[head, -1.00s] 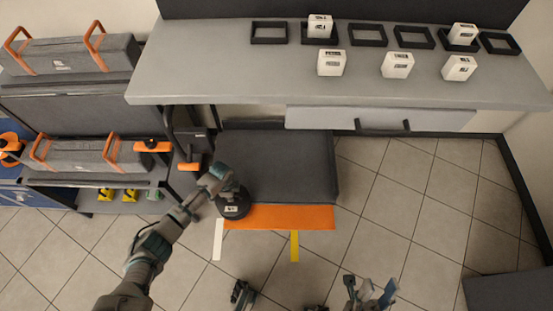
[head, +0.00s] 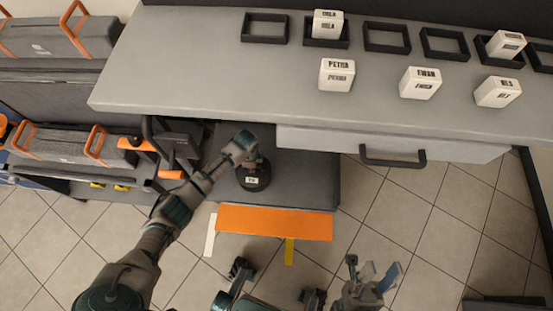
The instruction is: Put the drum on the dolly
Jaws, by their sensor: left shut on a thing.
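The drum (head: 254,180) is a small dark cylinder with a white label, in the middle of the head view. My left gripper (head: 246,156) is shut on its top from above. The drum is over the dark grey platform of the dolly (head: 305,180), toward its left side; I cannot tell whether it touches the platform. An orange strip (head: 275,224) lies along the platform's front. My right gripper (head: 370,272) is at the bottom right, apart from these things, with its fingers spread and nothing between them.
A grey bench (head: 220,70) with white labelled blocks, black frames and a drawer (head: 395,150) overhangs the platform's back. Shelves with grey, orange-handled cases (head: 75,150) stand at left. White (head: 210,235) and yellow (head: 289,251) floor strips lie in front.

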